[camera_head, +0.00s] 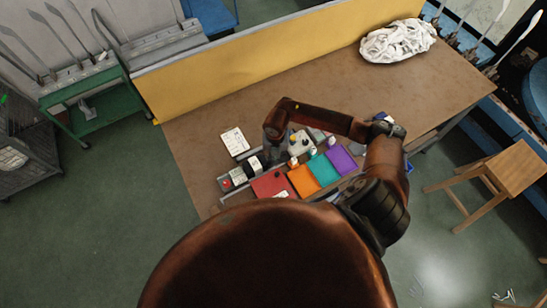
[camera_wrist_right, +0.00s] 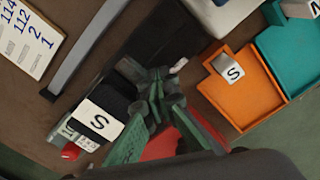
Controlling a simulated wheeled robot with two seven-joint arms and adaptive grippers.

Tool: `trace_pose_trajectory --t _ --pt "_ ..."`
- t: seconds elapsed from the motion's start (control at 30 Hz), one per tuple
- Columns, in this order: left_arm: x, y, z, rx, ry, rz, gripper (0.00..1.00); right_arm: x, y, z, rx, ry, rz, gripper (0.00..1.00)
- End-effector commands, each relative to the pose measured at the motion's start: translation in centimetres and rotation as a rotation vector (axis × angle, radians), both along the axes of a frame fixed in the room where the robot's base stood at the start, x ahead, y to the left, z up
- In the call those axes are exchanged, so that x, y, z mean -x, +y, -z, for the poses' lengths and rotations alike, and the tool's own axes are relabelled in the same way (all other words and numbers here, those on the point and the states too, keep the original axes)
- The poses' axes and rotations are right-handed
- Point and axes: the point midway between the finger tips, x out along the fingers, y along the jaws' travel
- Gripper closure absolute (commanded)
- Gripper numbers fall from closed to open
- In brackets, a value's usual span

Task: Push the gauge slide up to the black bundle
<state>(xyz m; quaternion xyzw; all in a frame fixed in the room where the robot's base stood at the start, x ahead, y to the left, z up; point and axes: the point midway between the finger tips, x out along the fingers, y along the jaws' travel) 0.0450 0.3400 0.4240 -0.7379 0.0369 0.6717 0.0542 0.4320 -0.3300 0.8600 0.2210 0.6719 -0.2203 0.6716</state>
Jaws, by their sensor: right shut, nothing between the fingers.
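The black bundle (camera_head: 254,164) stands on the table beneath my right arm; in the right wrist view the black bundle (camera_wrist_right: 113,96) carries a white card marked S. The grey gauge piece with a red knob (camera_head: 236,178) lies just left of it. In the wrist view its number labels (camera_wrist_right: 87,143) show close beside the bundle, partly hidden by the card; a gap cannot be told. My right gripper (camera_head: 274,152) is shut and empty, pointing down. In the wrist view my right gripper (camera_wrist_right: 157,92) is just right of the bundle; contact cannot be told. My left gripper is out of view.
Red (camera_head: 271,184), orange (camera_head: 303,180), teal (camera_head: 325,169) and purple (camera_head: 342,160) trays line the table's near side. A number card (camera_head: 235,141) lies behind the bundle. A grey bar (camera_wrist_right: 85,52) lies between them. A white bag (camera_head: 397,41) lies far right; the middle back is clear.

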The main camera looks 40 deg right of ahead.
Motion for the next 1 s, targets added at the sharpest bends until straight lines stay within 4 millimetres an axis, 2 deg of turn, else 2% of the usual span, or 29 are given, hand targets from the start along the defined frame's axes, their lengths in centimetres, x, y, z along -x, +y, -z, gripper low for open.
trace_pose_trajectory --t 0.13,1.0 --pt "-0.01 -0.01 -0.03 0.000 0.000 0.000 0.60 -0.06 0.52 -0.01 -0.002 -0.001 -0.002 1.00" --pt "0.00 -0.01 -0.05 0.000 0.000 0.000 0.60 -0.07 0.93 0.02 -0.004 0.000 -0.002 1.00"
